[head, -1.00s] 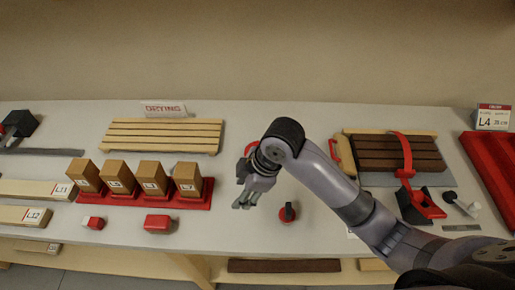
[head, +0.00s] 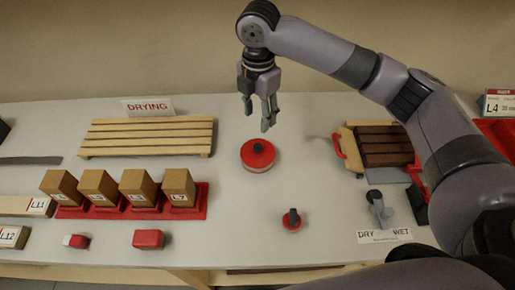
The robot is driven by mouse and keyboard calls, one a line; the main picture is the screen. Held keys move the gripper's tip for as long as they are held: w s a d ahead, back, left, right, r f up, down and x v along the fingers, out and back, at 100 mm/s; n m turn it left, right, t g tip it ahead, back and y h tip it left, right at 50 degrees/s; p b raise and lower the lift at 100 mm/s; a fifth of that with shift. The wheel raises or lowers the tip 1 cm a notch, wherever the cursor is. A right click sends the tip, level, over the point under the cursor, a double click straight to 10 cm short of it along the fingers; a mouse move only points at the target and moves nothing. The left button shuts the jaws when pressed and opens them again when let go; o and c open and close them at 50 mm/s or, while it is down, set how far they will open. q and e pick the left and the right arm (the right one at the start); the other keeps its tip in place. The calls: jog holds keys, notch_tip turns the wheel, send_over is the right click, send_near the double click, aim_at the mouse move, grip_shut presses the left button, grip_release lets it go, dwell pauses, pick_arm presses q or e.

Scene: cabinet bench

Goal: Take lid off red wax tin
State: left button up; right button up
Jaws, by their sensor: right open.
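The red wax tin (head: 257,164) stands on the bench right of the slatted rack. It is round, with a red top, a dark knob in the middle and a pale lower side. My right gripper (head: 268,117) points down above the tin, open and empty, its fingertips apart from the knob. A smaller red round piece with a dark knob (head: 291,219) lies nearer the bench front. My left gripper is not in view.
A wooden slatted rack (head: 148,136) with a DRYING sign (head: 147,106) is at the left. Several wooden blocks stand in a red tray (head: 203,205). A dark slatted piece (head: 385,146) and a DRY/WET label (head: 384,236) are at the right. The bench around the tin is clear.

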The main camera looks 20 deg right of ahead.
jog(key=p, duration=0.1)
send_over(258, 146)
jog(key=f, duration=0.6)
jog(key=shift+w+f, duration=0.2)
jog(key=shift+f, duration=0.1)
notch_tip(258, 146, down, 5)
jog(key=shift+s+r+p, duration=0.1)
jog(key=shift+s+p, duration=0.05)
jog(key=shift+p, duration=1.05)
jog(key=shift+f, duration=0.3)
jog(key=shift+c, duration=0.5)
grip_shut()
